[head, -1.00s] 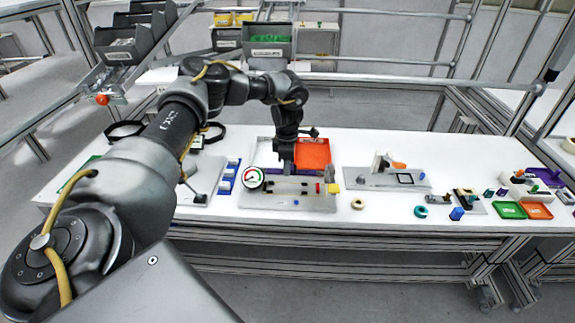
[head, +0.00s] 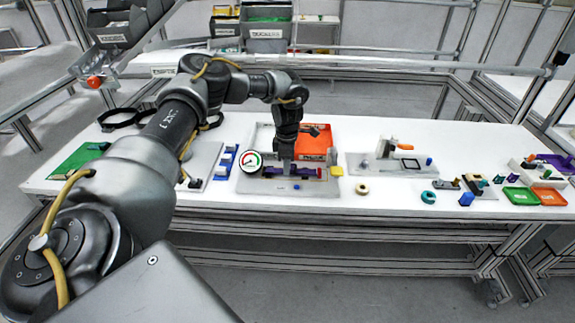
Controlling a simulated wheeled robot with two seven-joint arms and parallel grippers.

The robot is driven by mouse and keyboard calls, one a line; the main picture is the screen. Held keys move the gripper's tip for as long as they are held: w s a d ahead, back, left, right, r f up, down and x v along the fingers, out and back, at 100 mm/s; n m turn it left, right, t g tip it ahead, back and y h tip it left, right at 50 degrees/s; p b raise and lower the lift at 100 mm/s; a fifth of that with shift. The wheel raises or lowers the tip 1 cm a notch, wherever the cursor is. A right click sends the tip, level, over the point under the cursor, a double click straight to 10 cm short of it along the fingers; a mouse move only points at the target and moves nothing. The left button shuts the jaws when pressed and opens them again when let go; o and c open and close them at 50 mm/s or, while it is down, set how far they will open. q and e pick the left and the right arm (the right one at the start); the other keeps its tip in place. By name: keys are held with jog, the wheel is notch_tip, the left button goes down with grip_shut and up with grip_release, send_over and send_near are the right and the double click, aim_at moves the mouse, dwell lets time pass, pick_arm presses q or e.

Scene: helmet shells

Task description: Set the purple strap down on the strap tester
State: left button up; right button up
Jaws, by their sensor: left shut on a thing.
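The strap tester (head: 252,186) is a grey plate with a round red, white and green dial gauge (head: 251,161) at its left end, standing on the white table. The purple strap (head: 306,172) lies lengthwise along the tester's fixture, right of the gauge. My left gripper (head: 286,161) points straight down over the strap's middle and is shut on it. The fingertips are small and partly hidden, and I cannot tell whether the strap's whole length touches the tester. My right gripper is not in view.
An orange tray (head: 315,136) stands close behind the tester. A yellow block (head: 336,171) sits at the tester's right edge, and a cream ring (head: 362,189) lies beyond it. Another grey plate (head: 372,166) is to the right. Blue blocks (head: 226,160) stand left of the gauge.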

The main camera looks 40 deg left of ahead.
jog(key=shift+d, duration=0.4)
pick_arm(q)
jog(key=shift+f, duration=0.3)
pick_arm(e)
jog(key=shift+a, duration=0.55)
pick_arm(q)
jog(key=shift+f, duration=0.15)
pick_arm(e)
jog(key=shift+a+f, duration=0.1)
pick_arm(q)
jog(key=o, duration=1)
jog(key=shift+o, duration=0.2)
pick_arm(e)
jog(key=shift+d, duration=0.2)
